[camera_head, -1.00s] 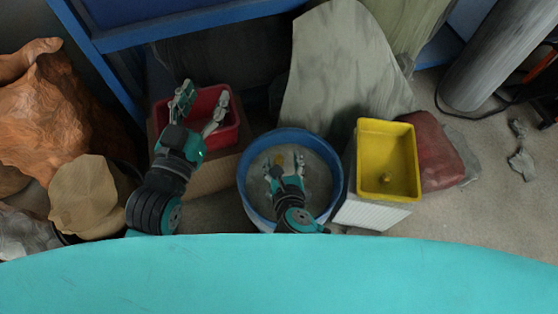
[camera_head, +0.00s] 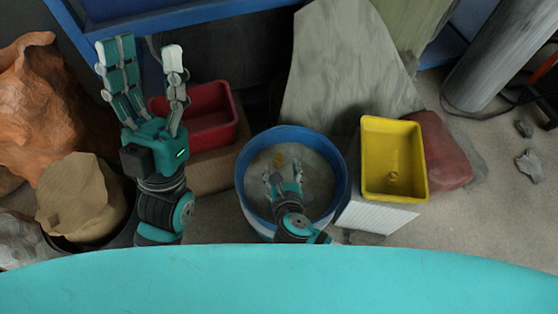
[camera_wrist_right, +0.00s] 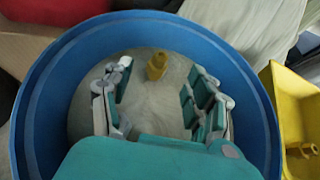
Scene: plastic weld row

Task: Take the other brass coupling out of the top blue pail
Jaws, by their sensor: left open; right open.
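The blue pail (camera_head: 341,166) stands in the middle of the head view. A brass coupling (camera_head: 279,159) lies inside it against the far part of the floor; it stands out in the right wrist view (camera_wrist_right: 157,65). My right gripper (camera_head: 283,176) reaches down into the pail, open and empty. In the right wrist view its fingers (camera_wrist_right: 158,92) are spread wide, with the coupling between and just beyond them, apart from both. Another brass coupling (camera_wrist_right: 300,149) sits in the yellow bin (camera_head: 394,140). My left gripper (camera_head: 145,62) is open and empty, raised left of the red bin.
The red bin (camera_head: 228,137) stands on a cardboard box behind the pail to the left. The yellow bin is close on the pail's right, on a white box (camera_head: 375,216). Sacks (camera_head: 85,195) crowd the left. A blue frame (camera_head: 190,22) runs along the back.

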